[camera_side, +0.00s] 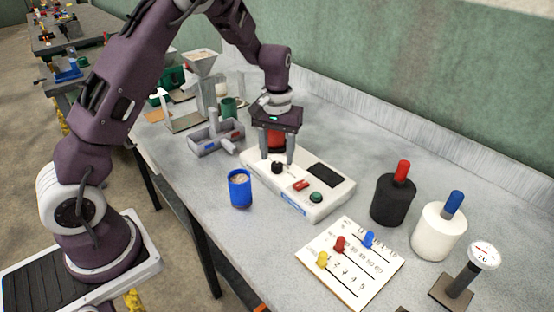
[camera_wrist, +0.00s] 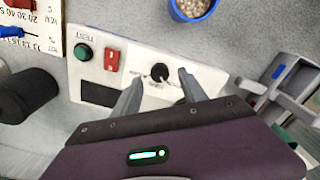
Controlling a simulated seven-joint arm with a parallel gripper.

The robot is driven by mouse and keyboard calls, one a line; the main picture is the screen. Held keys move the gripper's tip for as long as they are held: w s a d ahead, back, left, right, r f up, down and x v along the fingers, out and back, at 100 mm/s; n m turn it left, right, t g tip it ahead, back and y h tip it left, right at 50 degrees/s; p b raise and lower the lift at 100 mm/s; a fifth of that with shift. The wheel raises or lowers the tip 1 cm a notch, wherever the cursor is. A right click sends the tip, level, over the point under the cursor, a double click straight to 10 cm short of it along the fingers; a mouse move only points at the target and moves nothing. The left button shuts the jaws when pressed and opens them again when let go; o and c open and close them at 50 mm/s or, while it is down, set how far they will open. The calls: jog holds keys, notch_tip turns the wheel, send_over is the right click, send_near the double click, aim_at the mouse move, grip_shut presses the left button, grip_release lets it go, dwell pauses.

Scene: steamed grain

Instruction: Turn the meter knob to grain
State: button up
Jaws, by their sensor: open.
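The meter (camera_side: 322,205) is a white box on the grey bench, with a dark screen, a red switch (camera_side: 301,185) and a green button (camera_side: 316,197). Its black knob (camera_side: 277,167) also shows in the wrist view (camera_wrist: 160,72), with small printed marks around it that I cannot read. My gripper (camera_side: 277,162) points down over the knob end of the meter and is open. In the wrist view its fingertips (camera_wrist: 160,78) lie on either side of the knob, apart from it in the picture. I cannot tell their exact height or which mark the knob points to.
A blue cup of grain (camera_side: 240,190) stands in front of the meter. A grey fixture (camera_side: 215,138) stands left. A card with coloured pegs (camera_side: 350,265), a black bottle (camera_side: 393,200) and a white bottle (camera_side: 438,232) stand right. A red object (camera_side: 276,139) shows behind the fingers.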

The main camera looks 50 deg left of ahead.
aim_at(277, 164)
notch_tip(277, 164, up, 4)
jog(key=shift+r, duration=0.25)
jog(key=shift+s+r, duration=0.1)
jog(key=shift+r, duration=0.15)
jog(key=s+d+r+m+t, duration=0.2)
jog(key=s+d+r, duration=0.1)
jog(key=s+r, duration=0.4)
jog(key=s+d+r+m+t, duration=0.1)
jog(key=s+d+r, duration=0.3)
jog(key=s+r, duration=0.3)
jog(key=s+d+m+t, duration=0.1)
jog(key=s+m+t, duration=0.1)
jog(key=s, duration=1.1)
jog(key=shift+s+d+m+t, duration=0.2)
jog(key=shift+s+m+t, duration=0.1)
jog(key=shift+m, duration=0.3)
